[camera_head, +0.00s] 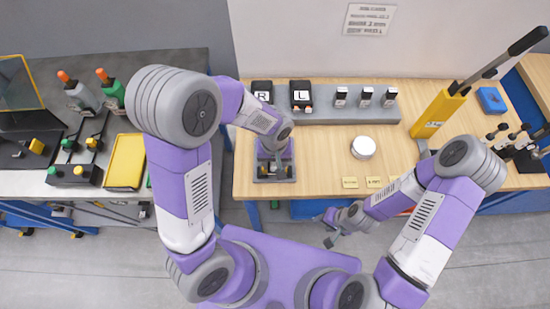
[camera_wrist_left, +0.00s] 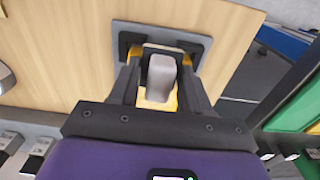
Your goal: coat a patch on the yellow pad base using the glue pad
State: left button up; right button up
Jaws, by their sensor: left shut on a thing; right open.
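My left gripper (camera_head: 272,166) is low over the front left of the wooden table, at a small grey plate (camera_head: 259,179). In the left wrist view, the gripper (camera_wrist_left: 158,85) is shut on a grey-handled tool (camera_wrist_left: 161,75) with yellow at its lower end, seemingly the glue pad. Beyond its fingertips lies the grey plate (camera_wrist_left: 184,33) with dark blocks; contact is hidden. A flat yellow pad (camera_head: 125,161) lies on the left bench; I cannot tell which is the yellow pad base. My right gripper (camera_head: 333,230) is open and empty before the table's front edge.
Black boxes marked R (camera_head: 262,87) and L (camera_head: 301,88) stand behind the left gripper. A white round container (camera_head: 363,147) and yellow labels stand right of it. A yellow lever press (camera_head: 437,114) is at the back right. The table between plate and container is clear.

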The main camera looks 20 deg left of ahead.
pick_arm(q)
jog(key=shift+w+a, duration=0.15)
jog(key=shift+w+a+p, duration=0.15)
jog(key=shift+w+a, duration=0.2)
jog(key=shift+w, duration=0.85)
jog(key=shift+w+a+p, duration=0.15)
jog(key=shift+w+a, duration=0.15)
jog(key=shift+w, duration=0.9)
jog(key=shift+w+a+p, duration=0.15)
jog(key=shift+w+a, duration=0.2)
jog(key=shift+w, duration=0.85)
jog(key=shift+s+d, duration=0.15)
jog(key=shift+s, duration=0.3)
jog(key=shift+s+d+b, duration=0.2)
jog(key=shift+s, duration=0.5)
jog(key=shift+s+d+b, duration=0.2)
jog(key=shift+s, duration=0.5)
jog(key=shift+s+d+f+b, duration=0.1)
jog(key=shift+s+d+b, duration=0.2)
jog(key=shift+s, duration=0.75)
jog(key=shift+s+d+f+b, duration=0.15)
jog(key=shift+s+d, duration=0.1)
jog(key=shift+s, duration=0.75)
jog(key=shift+r, duration=0.1)
jog(key=shift+w+r+p, duration=0.1)
jog(key=shift+r+p, duration=2.25)
jog(key=shift+r, duration=0.75)
